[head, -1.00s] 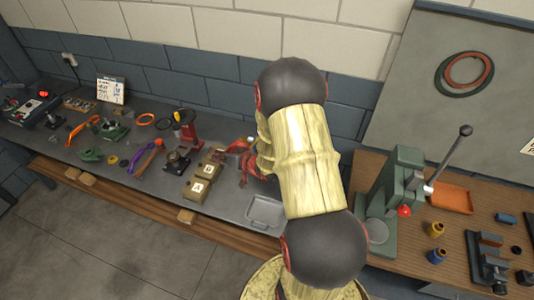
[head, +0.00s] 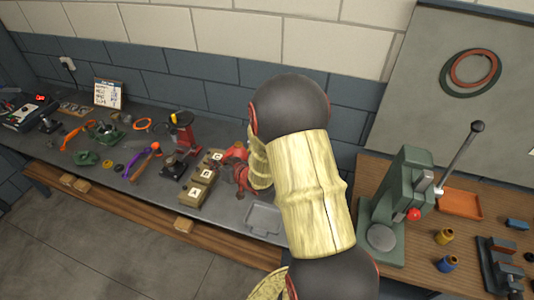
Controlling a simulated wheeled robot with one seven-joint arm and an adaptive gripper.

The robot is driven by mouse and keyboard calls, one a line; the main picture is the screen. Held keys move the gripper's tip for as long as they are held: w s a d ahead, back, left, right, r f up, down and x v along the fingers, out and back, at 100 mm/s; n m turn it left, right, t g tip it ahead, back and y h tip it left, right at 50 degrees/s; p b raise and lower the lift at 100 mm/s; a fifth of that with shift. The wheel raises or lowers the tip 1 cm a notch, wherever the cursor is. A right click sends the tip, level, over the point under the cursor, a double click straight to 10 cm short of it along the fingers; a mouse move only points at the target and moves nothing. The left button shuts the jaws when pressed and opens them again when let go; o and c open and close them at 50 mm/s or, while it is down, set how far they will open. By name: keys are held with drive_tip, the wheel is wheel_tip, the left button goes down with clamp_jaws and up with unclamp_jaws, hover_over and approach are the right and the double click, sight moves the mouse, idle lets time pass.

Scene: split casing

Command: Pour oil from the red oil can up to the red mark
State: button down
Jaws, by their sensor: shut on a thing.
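My gripper (head: 240,168) is at the end of my arm, above the grey bench just right of the labelled blocks. It is small, red-toned and partly hidden by my own wrist. It is shut on a red thing (head: 236,154) that appears to be the red oil can; its outline blends with the gripper, and I cannot tell its tilt. No red mark or oil can be made out at this size.
Several tan blocks with white labels (head: 194,191) stand in a row left of my gripper. A red stand (head: 183,132) is behind them. A grey tray (head: 263,218) lies at the bench's front. A green press (head: 400,195) stands on the right-hand wooden table.

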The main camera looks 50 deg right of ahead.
drive_tip(key=a+r+n+h+b, duration=0.2)
drive_tip(key=a+r+b, duration=0.1)
drive_tip(key=a+r, duration=0.1)
drive_tip(key=shift+a+r, duration=0.15)
drive_tip(key=shift+r, duration=0.45)
drive_tip(key=shift+s, duration=0.1)
